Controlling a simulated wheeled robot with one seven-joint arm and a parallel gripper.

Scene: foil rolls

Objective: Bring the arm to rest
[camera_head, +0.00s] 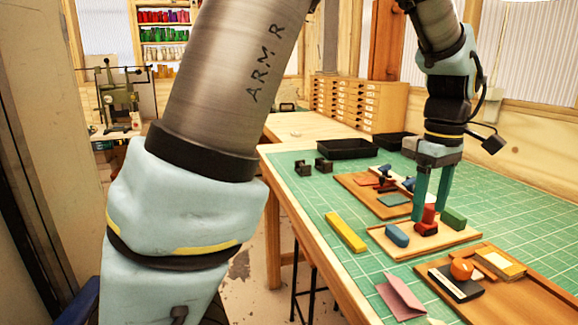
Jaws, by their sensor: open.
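My gripper (432,195) points down over the table, its two teal fingers apart. The fingertips are low over a light wooden board (400,250). On that board a red piece (427,221) stands close to the fingers, and a blue block (397,236) lies to the left. A green block (454,218) lies to the right. I cannot tell whether the fingers touch the red piece or the board. My arm shows large at the left and comes down again at the upper right.
The green mat (330,195) covers the table. Black trays (347,149) and a drawer cabinet (357,103) stand behind. The mat at far right is clear.

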